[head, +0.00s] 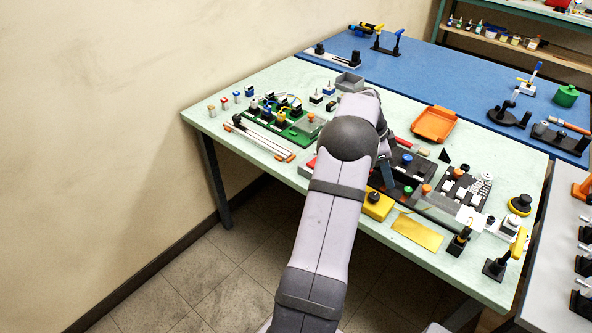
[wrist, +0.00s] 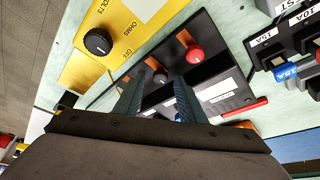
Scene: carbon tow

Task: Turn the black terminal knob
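In the wrist view a black terminal knob (wrist: 160,77) with a pale mark stands on a dark panel (wrist: 222,72) with copper-coloured strips. A red knob (wrist: 194,53) stands beside it to the upper right. My gripper (wrist: 157,88) is open, with one finger on each side of the black knob in the picture. I cannot tell whether the fingers touch it or are still above it. The lower part of the panel is hidden by my gripper. In the head view my arm hides the black knob and most of my gripper.
A yellow meter (wrist: 128,22) with its own black dial (wrist: 97,42) lies close on the left in the wrist view. Black blocks with labels (wrist: 290,50) stand at the right. In the head view an orange tray (head: 434,124) sits behind my gripper on the crowded bench.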

